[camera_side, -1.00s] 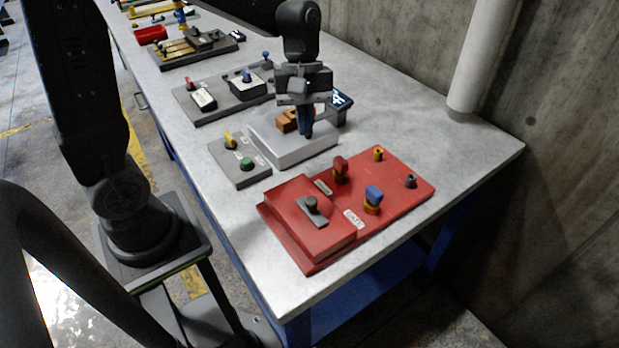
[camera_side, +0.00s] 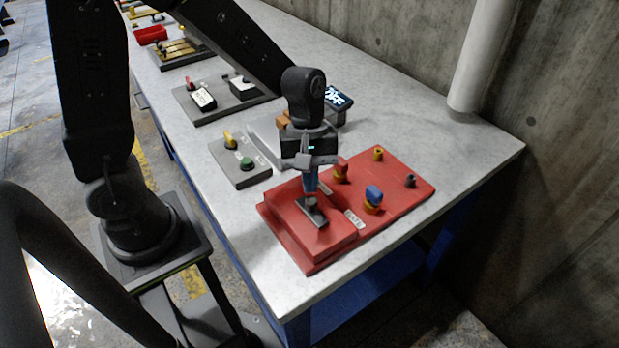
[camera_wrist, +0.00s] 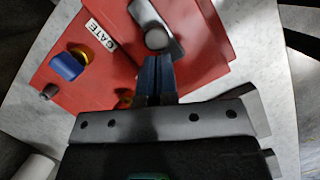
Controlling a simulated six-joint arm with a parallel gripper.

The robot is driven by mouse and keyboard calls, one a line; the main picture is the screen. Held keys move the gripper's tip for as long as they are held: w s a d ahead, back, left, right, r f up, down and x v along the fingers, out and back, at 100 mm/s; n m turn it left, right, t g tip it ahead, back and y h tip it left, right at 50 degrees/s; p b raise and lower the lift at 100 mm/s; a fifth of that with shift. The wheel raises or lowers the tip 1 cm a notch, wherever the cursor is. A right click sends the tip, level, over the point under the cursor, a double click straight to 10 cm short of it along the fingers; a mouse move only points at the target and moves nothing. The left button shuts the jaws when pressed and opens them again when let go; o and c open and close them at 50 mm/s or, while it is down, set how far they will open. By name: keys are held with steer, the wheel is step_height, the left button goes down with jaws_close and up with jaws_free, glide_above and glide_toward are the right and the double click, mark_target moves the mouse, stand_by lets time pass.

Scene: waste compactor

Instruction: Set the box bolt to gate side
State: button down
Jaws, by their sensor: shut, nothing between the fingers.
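The box bolt looks to be the grey bar with a round knob (camera_side: 318,216) on top of the raised part of the red panel (camera_side: 290,238). In the wrist view the bolt (camera_wrist: 156,37) lies just beyond my fingertips. A white GATE label (camera_side: 354,219) is on the panel beside the raised part, and it also shows in the wrist view (camera_wrist: 101,37). My gripper (camera_side: 311,188) points down above the bolt, its blue fingers shut and empty. In the wrist view the fingertips (camera_wrist: 158,62) are beside the knob; I cannot tell whether they touch it.
On the red panel stand a blue knob on a yellow base (camera_side: 374,198), a red knob (camera_side: 341,172), a yellow post (camera_side: 378,154) and a dark post (camera_side: 410,181). A grey plate with yellow and green knobs (camera_side: 240,160) lies behind left. The bench front right is clear.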

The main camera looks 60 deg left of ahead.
steer(key=shift+s+d+f, duration=0.1)
steer(key=shift+s+d, duration=0.05)
steer(key=shift+d, duration=0.45)
steer(key=shift+s+d, duration=0.1)
steer(key=shift+d, duration=0.5)
steer(key=shift+a, duration=0.1)
